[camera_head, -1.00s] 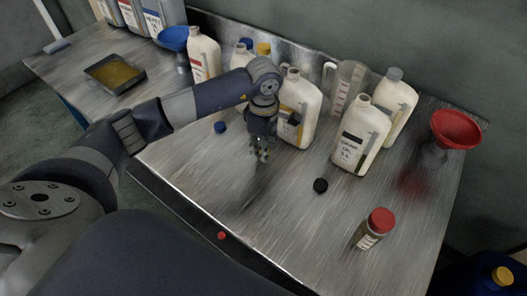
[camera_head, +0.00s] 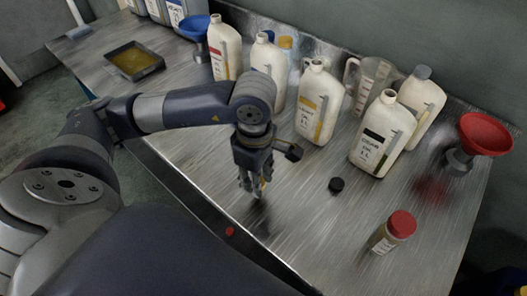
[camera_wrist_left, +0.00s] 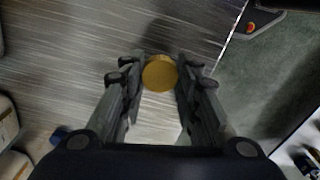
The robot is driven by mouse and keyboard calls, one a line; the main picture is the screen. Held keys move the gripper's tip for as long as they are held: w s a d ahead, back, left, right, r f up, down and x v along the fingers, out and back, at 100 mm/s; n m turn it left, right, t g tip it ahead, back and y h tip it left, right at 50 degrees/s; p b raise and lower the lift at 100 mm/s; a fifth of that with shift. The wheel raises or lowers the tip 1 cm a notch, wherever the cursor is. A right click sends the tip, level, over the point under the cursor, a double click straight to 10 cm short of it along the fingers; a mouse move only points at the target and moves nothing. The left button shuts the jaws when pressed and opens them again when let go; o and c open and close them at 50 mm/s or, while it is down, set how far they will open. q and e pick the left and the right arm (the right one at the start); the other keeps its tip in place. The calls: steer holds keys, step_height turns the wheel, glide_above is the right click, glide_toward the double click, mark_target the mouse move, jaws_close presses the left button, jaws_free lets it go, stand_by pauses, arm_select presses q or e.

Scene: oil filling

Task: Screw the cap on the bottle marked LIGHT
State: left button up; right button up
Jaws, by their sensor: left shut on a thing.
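My left gripper (camera_head: 252,188) is above the table near its front edge. In the left wrist view its fingers (camera_wrist_left: 160,78) are shut on a round yellow cap (camera_wrist_left: 160,74). An uncapped white bottle with a yellow label (camera_head: 318,105) stands upright behind and to the right of the gripper. An uncapped bottle with a black label (camera_head: 380,138) stands to its right. A red-labelled bottle (camera_head: 225,52) and another white bottle (camera_head: 268,65) stand further left. I cannot read LIGHT on any label. My right gripper is not in view.
A black cap (camera_head: 336,185) lies on the metal table (camera_head: 310,225). A red-lidded jar (camera_head: 390,233) stands front right. A red funnel (camera_head: 485,135), clear jug (camera_head: 368,80) and grey-capped bottle (camera_head: 420,103) stand back right. A tray (camera_head: 135,62) and blue funnel (camera_head: 194,26) are back left.

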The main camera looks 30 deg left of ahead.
arm_select(q)
steer(key=shift+s+d+r, duration=0.1)
steer(key=shift+s, duration=0.65)
steer(key=m, duration=0.2)
steer(key=w+m, duration=0.1)
steer(key=m, duration=0.1)
steer(key=shift+d+r, duration=0.35)
steer(key=shift+r, duration=0.05)
steer(key=m, duration=0.3)
steer(key=r+m, duration=0.1)
steer(key=shift+w+d, duration=0.3)
steer(key=shift+d, duration=0.05)
steer(key=m, duration=0.3)
steer(key=w+d+r+m, duration=0.1)
steer(key=m, duration=0.3)
steer(key=r+m, duration=0.1)
steer(key=m, duration=0.3)
steer(key=shift+w+d+r, duration=0.1)
steer(key=shift+w+d, duration=0.1)
steer(key=shift+w, duration=0.15)
